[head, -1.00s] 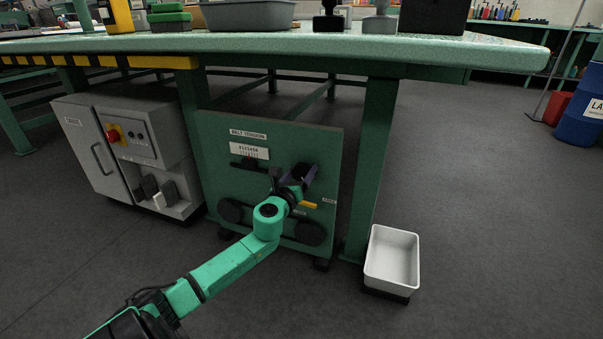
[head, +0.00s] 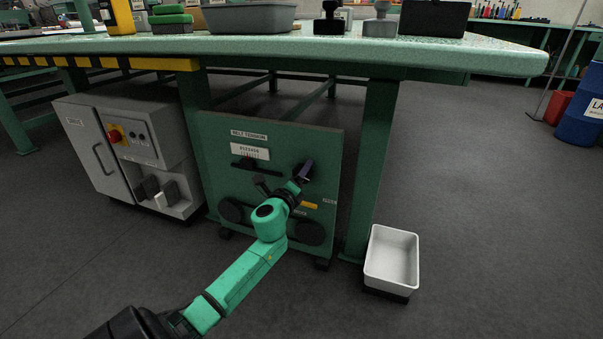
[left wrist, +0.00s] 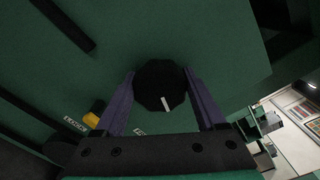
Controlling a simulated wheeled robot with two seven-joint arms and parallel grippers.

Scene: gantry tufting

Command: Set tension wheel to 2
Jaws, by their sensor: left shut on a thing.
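The green belt tension panel (head: 212,170) stands under the bench, with a white number scale (head: 250,151) near its top. The tension wheel is a black knob (head: 298,171) at the panel's upper right. In the left wrist view the wheel (left wrist: 158,84) is dark and many-sided, with a white mark pointing toward the bottom of the picture and slightly right. My left gripper (head: 306,172) is shut on the wheel, and its purple fingers show on either side of it in the left wrist view (left wrist: 160,88). The scale's pointer reading is too small to tell. My right gripper is out of view.
A yellow lever (head: 309,206) sits just below the wheel. Black round parts (head: 310,232) are low on the panel. A grey cabinet (head: 88,150) stands left, a bench leg (head: 371,160) and white bin (head: 391,260) right. The bench top (head: 300,50) overhangs.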

